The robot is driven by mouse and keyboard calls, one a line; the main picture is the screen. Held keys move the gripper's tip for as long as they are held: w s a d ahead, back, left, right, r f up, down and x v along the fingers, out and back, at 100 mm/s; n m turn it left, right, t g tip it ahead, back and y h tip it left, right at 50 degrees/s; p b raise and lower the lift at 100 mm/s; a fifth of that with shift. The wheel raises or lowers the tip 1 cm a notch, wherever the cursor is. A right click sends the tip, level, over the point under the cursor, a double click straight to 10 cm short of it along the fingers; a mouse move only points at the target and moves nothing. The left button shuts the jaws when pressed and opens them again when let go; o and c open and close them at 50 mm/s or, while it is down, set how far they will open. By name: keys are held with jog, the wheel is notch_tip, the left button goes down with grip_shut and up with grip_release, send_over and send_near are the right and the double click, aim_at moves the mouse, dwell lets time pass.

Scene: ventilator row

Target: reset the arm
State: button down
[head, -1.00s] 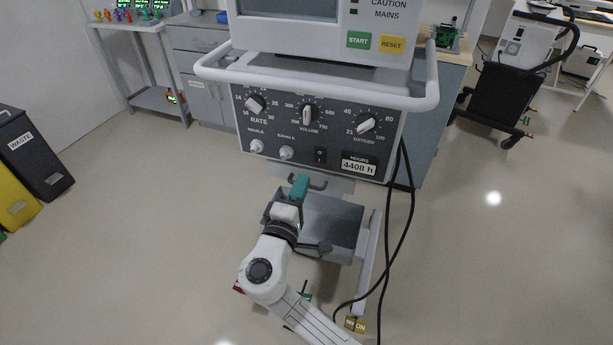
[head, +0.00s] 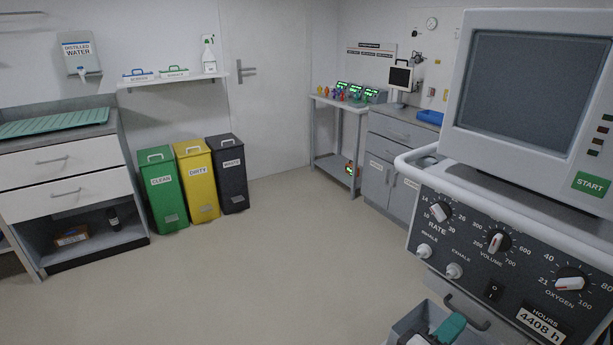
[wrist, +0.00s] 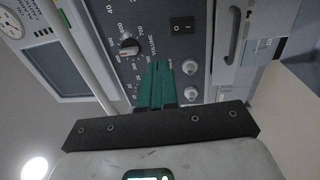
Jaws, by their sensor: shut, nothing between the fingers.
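My gripper (head: 450,328) shows at the bottom of the head view, low in front of the ventilator (head: 490,240). Its teal fingers are together with nothing between them. In the wrist view my gripper (wrist: 157,68) points toward the ventilator's control panel (wrist: 108,45), with the volume knob (wrist: 129,46) and the black switch (wrist: 182,25) beyond the fingertips. I cannot tell the exact gap to the panel. The rest of my arm is mostly below the head view's edge.
Green (head: 163,190), yellow (head: 197,182) and black (head: 231,175) bins stand along the back wall. A drawer cabinet (head: 65,180) is at left, a bench (head: 337,140) at the back. The floor (head: 260,270) between is clear. The ventilator's rail (head: 425,158) juts out.

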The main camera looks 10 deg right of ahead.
jog(key=s+d+f+m+g+y+p, duration=0.25)
jog(key=s+f+y, duration=0.2)
jog(key=s, duration=0.25)
jog(key=s+d+f+m+g+y+p, duration=0.1)
jog(key=s+d+f+m+g+y, duration=0.1)
jog(key=s+f+g+y, duration=0.25)
jog(key=s+a+f+y+p, duration=0.2)
jog(key=s+a+y+p, duration=0.1)
jog(key=s+a+y, duration=0.5)
jog(key=s+a, duration=0.2)
jog(key=s, duration=0.1)
jog(key=shift+s+a+f+y, duration=0.15)
jog(key=shift+s+f+y, duration=0.15)
jog(key=shift+s, duration=0.1)
jog(key=c, duration=1.8)
grip_release()
jog(key=shift+m, duration=0.25)
